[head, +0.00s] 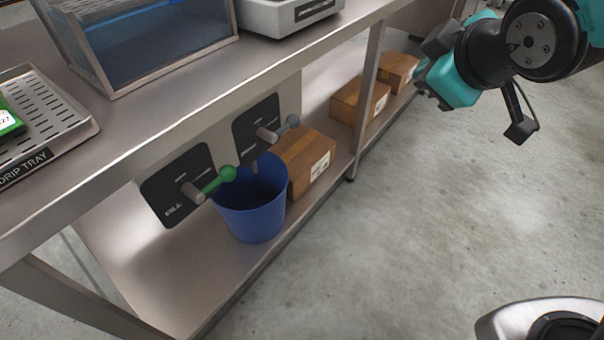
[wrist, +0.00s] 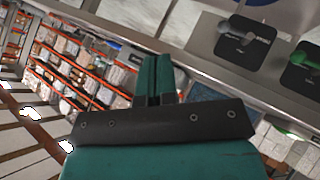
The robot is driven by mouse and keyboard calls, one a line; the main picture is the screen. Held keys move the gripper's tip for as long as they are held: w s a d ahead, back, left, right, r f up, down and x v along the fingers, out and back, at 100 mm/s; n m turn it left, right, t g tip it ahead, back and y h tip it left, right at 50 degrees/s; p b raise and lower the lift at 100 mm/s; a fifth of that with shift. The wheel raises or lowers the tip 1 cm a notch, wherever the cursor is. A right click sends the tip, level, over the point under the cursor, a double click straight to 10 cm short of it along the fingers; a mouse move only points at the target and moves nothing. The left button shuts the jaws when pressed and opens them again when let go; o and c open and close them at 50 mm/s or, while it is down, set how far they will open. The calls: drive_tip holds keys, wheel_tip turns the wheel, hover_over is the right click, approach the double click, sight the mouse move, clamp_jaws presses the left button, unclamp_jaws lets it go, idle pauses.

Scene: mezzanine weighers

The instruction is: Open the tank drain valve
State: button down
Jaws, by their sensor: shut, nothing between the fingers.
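The glass tank (head: 150,45), with blue water in it, stands on the bench top at upper left. Below it are two dark valve plates. The nearer plate (head: 180,187), marked FILL, has a green-knobbed lever (head: 218,180). The farther plate (head: 256,122) has a grey-knobbed lever (head: 290,121); its label is too small to read. In the wrist view, the grey lever (wrist: 244,38) and the green lever (wrist: 298,57) show at upper right. My gripper (head: 422,76) is at upper right in the head view, apart from both levers. Its fingers (wrist: 155,80) are together and empty.
A blue bucket (head: 255,210) stands on the lower shelf beneath the levers. Cardboard boxes (head: 305,160) sit farther along, beyond it. A bench leg (head: 368,85) stands between the valves and my gripper. The floor (head: 420,230) beside the bench is clear.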

drive_tip(key=w+a+f+n+t+b, duration=0.15)
drive_tip(key=f+n+t+b, duration=0.25)
drive_tip(key=f+b, duration=0.6)
drive_tip(key=w+a+f+n+t+b, duration=0.1)
drive_tip(key=w+f+n+t+b, duration=0.4)
drive_tip(key=b, duration=0.9)
drive_tip(key=s+a+f+n+y+b, duration=0.3)
drive_tip(key=a+f+n+y+b, duration=0.1)
drive_tip(key=n+b, duration=0.3)
drive_tip(key=s+a+f+n+t+y+b, duration=0.1)
drive_tip(key=s+a+f+n+y+b, duration=0.3)
drive_tip(key=f+n+y+b, duration=0.3)
drive_tip(key=b, duration=0.5)
drive_tip(key=shift+s+a+f+n+b, duration=0.15)
drive_tip(key=shift+s+f+n+b, duration=0.05)
drive_tip(key=shift+s+n+b, duration=0.1)
drive_tip(key=p+x, duration=1.1)
drive_tip(key=x, duration=0.3)
